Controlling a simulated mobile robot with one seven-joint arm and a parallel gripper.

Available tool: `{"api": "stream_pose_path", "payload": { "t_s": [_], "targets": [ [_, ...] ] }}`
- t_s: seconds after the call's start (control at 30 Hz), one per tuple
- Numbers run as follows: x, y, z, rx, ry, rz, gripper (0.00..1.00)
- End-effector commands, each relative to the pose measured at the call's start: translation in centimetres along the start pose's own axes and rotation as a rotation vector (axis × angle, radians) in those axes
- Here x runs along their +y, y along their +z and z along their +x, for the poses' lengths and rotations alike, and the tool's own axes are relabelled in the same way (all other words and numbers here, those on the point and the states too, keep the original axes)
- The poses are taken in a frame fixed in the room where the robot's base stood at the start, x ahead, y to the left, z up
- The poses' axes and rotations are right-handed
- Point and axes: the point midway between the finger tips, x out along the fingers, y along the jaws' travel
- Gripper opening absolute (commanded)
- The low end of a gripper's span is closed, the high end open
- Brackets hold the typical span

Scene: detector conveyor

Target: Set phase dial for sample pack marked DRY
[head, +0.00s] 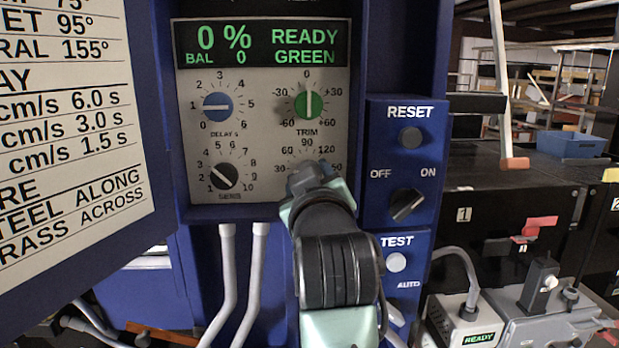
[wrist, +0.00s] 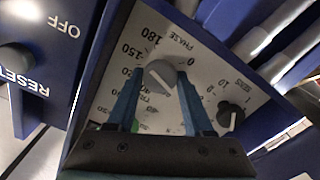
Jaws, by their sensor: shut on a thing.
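The phase dial is a grey knob (wrist: 162,77) on the cream panel, next to the word PHASE in the wrist view. My gripper (wrist: 160,80) is shut on this knob, one blue finger at each side. The dial's scale shows 120, 150 and 180 beside it; I cannot read the pointer's exact setting. In the head view my gripper (head: 312,178) hides the knob at the panel's lower right. The settings chart (head: 62,110) at left is cut off; it shows 75°, 95° and 155° with partial names. I see no row marked DRY.
The display (head: 262,44) reads 0 %, BAL 0, READY GREEN. The blue delay dial (head: 217,107), green trim dial (head: 308,104) and black sens dial (head: 223,176) sit close by. At right are the RESET button (head: 411,137), OFF/ON switch (head: 406,205) and TEST button (head: 396,262).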

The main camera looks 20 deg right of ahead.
Motion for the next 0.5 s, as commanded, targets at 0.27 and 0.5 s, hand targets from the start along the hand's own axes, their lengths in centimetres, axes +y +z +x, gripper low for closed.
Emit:
{"api": "stream_pose_path", "payload": {
  "t_s": [0.27, 0.5],
  "targets": [
    [-0.03, 0.18, 0.02, -0.003, 0.0, -0.265, 0.0],
    [-0.07, 0.24, 0.02, -0.004, -0.001, -0.487, 0.0]
  ]
}}
